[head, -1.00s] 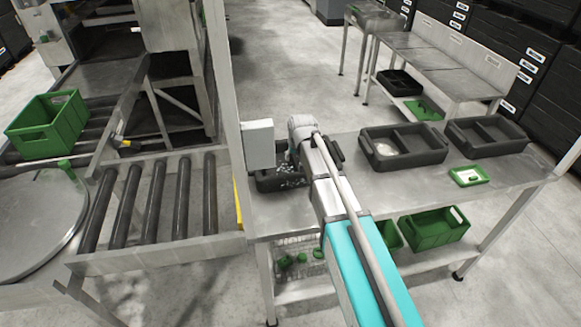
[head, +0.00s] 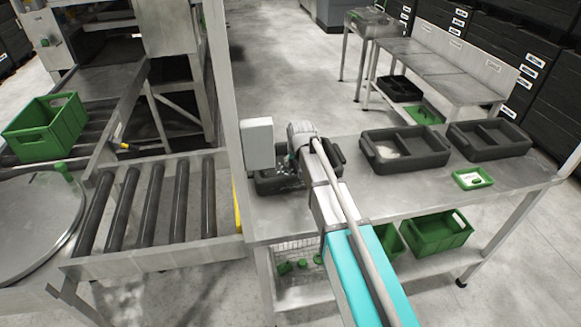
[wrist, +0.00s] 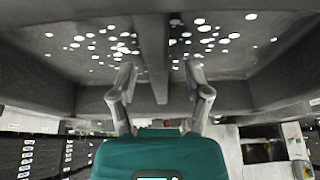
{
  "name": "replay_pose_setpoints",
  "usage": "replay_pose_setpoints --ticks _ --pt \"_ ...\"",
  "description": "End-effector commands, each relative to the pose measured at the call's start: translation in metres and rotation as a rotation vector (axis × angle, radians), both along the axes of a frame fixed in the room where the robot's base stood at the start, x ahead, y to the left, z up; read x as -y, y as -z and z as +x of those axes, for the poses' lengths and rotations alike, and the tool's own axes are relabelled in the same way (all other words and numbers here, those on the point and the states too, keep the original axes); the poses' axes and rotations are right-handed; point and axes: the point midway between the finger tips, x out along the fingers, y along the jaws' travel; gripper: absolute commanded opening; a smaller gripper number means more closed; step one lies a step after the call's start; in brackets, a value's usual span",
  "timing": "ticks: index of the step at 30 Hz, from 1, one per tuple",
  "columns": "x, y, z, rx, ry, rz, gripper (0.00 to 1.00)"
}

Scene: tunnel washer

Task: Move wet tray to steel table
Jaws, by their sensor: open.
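A dark grey tray with white droplets (head: 268,184) sits at the left end of the near steel table (head: 400,192), partly hidden by my arm and a grey box. In the wrist view, a dark tray with many white spots (wrist: 75,65) fills the upper part. My gripper (wrist: 160,82) is open there, with one finger on each side of the tray's middle divider (wrist: 153,45). I cannot tell whether the fingers touch it. In the head view, my arm hides the gripper.
Two dark divided trays (head: 405,162) (head: 490,150) and a small green tray (head: 472,179) are on the table's right. Green crates (head: 437,231) stand on the lower shelf. A roller conveyor (head: 150,205) is left, beside an upright post (head: 226,90). Another steel table (head: 425,62) stands behind.

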Motion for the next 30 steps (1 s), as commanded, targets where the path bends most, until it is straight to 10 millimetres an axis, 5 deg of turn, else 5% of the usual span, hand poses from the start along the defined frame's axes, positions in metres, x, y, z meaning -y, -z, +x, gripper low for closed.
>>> replay_pose_setpoints --ticks 2,11,30 --pt "0.0 0.0 0.0 0.0 0.0 0.0 0.57" --pt "0.0 0.0 0.0 0.0 0.0 0.0 0.02" --pt "-0.0004 -0.0037 0.0 0.0 0.0 0.0 0.0"
